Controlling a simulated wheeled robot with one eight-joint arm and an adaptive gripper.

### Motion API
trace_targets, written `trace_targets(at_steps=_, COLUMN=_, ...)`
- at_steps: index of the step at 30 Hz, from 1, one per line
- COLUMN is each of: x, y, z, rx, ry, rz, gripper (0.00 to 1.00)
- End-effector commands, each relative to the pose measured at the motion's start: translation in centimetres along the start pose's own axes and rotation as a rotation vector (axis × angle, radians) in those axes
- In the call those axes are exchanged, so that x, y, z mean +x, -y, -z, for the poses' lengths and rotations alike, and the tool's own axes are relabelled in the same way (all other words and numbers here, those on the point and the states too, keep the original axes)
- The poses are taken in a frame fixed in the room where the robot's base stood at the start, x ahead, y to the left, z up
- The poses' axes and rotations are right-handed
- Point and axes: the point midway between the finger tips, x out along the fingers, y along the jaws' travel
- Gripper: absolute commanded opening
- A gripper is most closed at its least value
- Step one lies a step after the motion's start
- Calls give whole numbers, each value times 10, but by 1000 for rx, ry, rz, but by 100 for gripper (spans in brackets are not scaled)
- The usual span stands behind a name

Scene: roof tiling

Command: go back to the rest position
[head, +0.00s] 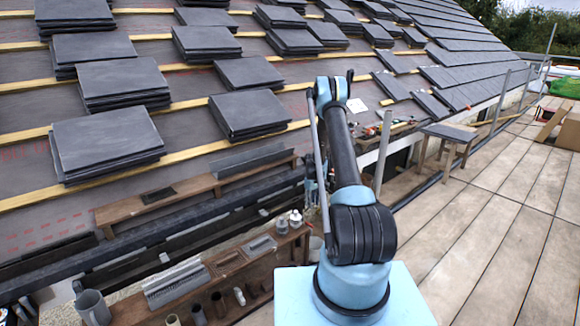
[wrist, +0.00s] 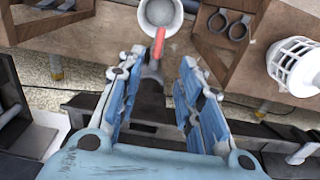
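My gripper (wrist: 161,62) shows in the wrist view with its two blue-padded fingers spread apart. Nothing is visibly clamped between them. The fingers point at a wooden bench top (wrist: 110,30). A round grey cup-like thing (wrist: 160,12) and a red handle-like piece (wrist: 158,42) lie just beyond the fingertips; I cannot tell how far below they are. In the head view my arm rises in front of the roof and bends at the top, its far part coming down behind the upright link. The gripper itself is mostly hidden there.
A low wooden bench (head: 265,270) with pipes and fittings stands left of my base. A shelf (head: 190,190) runs along the eave. Slate stacks (head: 105,147) lie on the battens. A scaffold post (head: 383,150) and small table (head: 448,133) stand right. Plank decking (head: 480,230) is clear.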

Motion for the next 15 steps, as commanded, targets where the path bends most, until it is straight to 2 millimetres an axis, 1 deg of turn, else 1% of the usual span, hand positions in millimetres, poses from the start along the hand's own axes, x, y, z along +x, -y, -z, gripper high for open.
trace_targets(at_steps=1, x=-17, y=2, z=-2, rx=8, ry=-2, rz=-2, gripper=33)
trace_targets(at_steps=3, x=-40, y=3, z=-4, rx=21, ry=-5, rz=-4, gripper=33)
trace_targets(at_steps=10, x=-112, y=13, z=-16, rx=65, ry=-17, rz=-12, gripper=33)
trace_targets(at_steps=15, x=-161, y=24, z=-30, rx=97, ry=-25, rz=-17, gripper=33)
